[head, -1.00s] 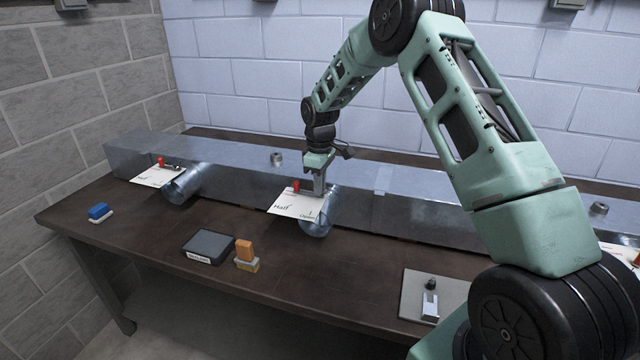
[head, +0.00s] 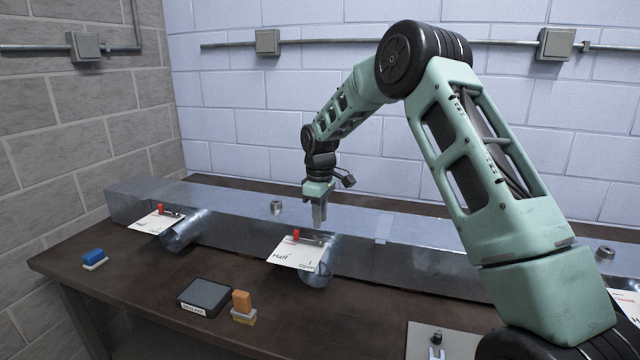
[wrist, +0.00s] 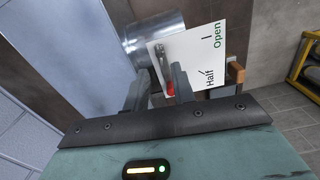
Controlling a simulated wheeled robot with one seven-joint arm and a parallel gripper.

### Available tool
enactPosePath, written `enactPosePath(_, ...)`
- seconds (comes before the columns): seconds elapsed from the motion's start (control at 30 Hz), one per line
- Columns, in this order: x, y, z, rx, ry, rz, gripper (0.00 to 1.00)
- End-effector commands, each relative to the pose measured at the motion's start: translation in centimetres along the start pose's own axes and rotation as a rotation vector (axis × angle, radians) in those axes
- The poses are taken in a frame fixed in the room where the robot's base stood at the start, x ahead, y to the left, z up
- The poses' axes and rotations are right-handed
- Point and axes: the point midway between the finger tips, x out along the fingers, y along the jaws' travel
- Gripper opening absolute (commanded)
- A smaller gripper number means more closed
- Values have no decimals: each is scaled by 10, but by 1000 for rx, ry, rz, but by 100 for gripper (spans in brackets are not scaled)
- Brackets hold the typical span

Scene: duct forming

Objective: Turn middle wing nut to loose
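The middle damper has a white card (head: 290,256) marked "Half" and "Open" at the front of the duct, above a round metal stub (head: 316,276). A red-tipped lever (head: 296,236) lies across the card. The card also shows in the wrist view (wrist: 205,55), with the lever's grey end (wrist: 160,53) and red tip (wrist: 169,88). The middle wing nut is too small to make out apart from the lever's metal end. My gripper (head: 320,226) points down just above and behind the card. In the wrist view its two fingers (wrist: 158,88) are apart, with nothing seen held between them.
The long metal duct (head: 400,245) runs along the bench (head: 140,275). Another card (head: 155,223) and stub are to the left. A grey plate (head: 422,342) is at front right.

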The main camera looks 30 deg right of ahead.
Motion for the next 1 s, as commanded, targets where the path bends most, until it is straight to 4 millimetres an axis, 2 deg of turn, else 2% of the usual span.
enactPosePath(0.3,-74,1,0,0,3,4,25)
enactPosePath(0.5,-107,0,0,0,2,2,25)
enactPosePath(0.7,-121,0,0,0,1,1,25)
enactPosePath(1.0,-122,0,0,0,0,1,25)
